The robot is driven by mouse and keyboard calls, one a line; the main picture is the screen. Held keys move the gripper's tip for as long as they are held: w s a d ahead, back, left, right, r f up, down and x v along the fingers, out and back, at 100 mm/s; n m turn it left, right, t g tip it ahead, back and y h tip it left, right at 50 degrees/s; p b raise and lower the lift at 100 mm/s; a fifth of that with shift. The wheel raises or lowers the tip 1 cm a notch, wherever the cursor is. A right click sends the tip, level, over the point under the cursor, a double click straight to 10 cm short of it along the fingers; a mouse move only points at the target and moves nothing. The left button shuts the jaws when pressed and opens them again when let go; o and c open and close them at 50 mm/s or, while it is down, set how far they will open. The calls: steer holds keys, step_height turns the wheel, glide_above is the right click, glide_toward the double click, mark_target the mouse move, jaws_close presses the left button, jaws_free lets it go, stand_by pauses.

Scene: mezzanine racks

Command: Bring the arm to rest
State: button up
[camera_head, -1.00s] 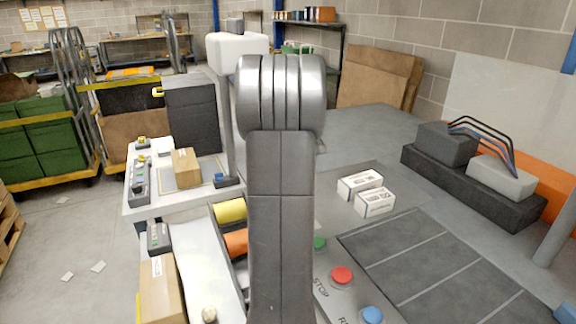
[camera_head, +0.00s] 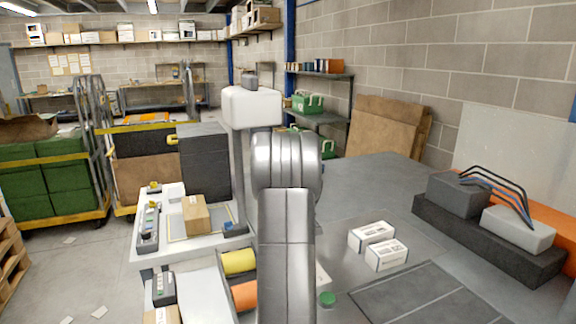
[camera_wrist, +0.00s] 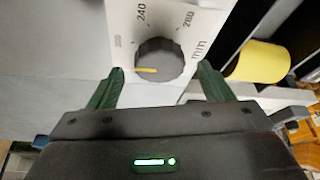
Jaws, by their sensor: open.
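My gripper (camera_wrist: 158,92) shows in the wrist view with its two green fingers spread apart and nothing between them. I cannot tell whether the fingers touch the panel; the knob appears apart from both. In the head view my grey arm rises in the middle of the picture, and my gripper is hidden.
A bench carries a cardboard box (camera_head: 196,215) and a white head on a post (camera_head: 251,107). Two white boxes (camera_head: 372,236) lie on the grey table (camera_head: 360,175) at right, near a black block with cables (camera_head: 488,238). Yellow (camera_head: 238,262) and orange rolls sit beside my arm.

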steer(key=shift+x, duration=1.1)
